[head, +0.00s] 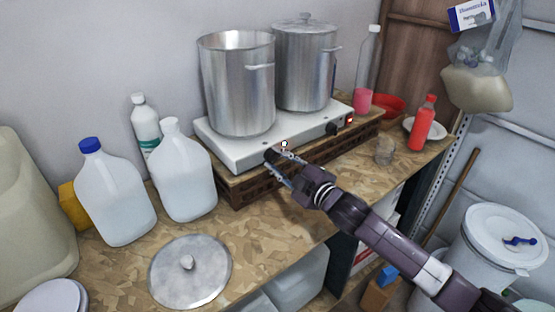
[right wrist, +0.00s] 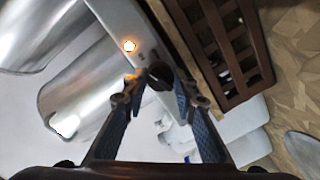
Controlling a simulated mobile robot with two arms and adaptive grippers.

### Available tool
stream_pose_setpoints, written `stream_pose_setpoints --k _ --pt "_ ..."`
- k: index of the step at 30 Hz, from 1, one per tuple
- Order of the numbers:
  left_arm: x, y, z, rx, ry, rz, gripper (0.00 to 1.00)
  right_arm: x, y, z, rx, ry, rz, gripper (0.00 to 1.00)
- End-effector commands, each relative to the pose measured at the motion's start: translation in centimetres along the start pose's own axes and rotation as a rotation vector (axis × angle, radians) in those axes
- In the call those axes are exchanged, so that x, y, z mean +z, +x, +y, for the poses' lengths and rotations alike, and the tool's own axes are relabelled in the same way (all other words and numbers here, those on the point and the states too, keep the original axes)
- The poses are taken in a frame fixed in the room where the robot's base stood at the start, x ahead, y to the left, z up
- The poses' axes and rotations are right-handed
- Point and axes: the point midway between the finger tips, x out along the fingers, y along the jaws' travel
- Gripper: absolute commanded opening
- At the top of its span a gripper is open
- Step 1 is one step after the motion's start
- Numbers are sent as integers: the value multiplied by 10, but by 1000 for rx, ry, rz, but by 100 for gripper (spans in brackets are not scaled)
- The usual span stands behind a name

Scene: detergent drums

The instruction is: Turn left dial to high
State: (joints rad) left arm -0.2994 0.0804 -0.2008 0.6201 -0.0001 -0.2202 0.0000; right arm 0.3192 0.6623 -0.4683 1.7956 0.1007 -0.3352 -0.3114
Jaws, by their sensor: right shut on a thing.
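A white two-burner hot plate (head: 225,150) stands on a slatted brown crate with two dark dials on its front face. My right gripper (head: 277,166) reaches in from the lower right and is shut on the left dial (head: 268,155). In the right wrist view the dark round left dial (right wrist: 160,75) sits between the fingertips of the right gripper (right wrist: 157,88). A small indicator light (right wrist: 129,45) glows orange beside it. The dial's marking cannot be read. The right dial (head: 332,128) is free. My left gripper is not in view.
An open tall pot (head: 237,85) and a lidded pot (head: 305,65) stand on the hot plate. Two white jugs (head: 115,195) (head: 184,175) stand to the left. A metal lid (head: 190,272) lies on the bench in front. A red bottle (head: 422,122) stands right.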

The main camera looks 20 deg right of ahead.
Motion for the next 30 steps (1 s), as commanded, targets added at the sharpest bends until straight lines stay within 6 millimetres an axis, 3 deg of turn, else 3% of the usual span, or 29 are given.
stream_pose_setpoints --k 9,10,14,24,30 --pt "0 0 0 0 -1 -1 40 1 0 -1 -1 0 -2 2" --pt "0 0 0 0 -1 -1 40 1 0 -1 -1 0 -2 29" --pt "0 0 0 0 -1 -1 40 1 0 -1 -1 0 -1 43" --pt "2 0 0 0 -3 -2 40 0 -3 -1 -1 -1 -1 44" --pt "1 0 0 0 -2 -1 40 1 -28 -2 -3 -2 -2 44"
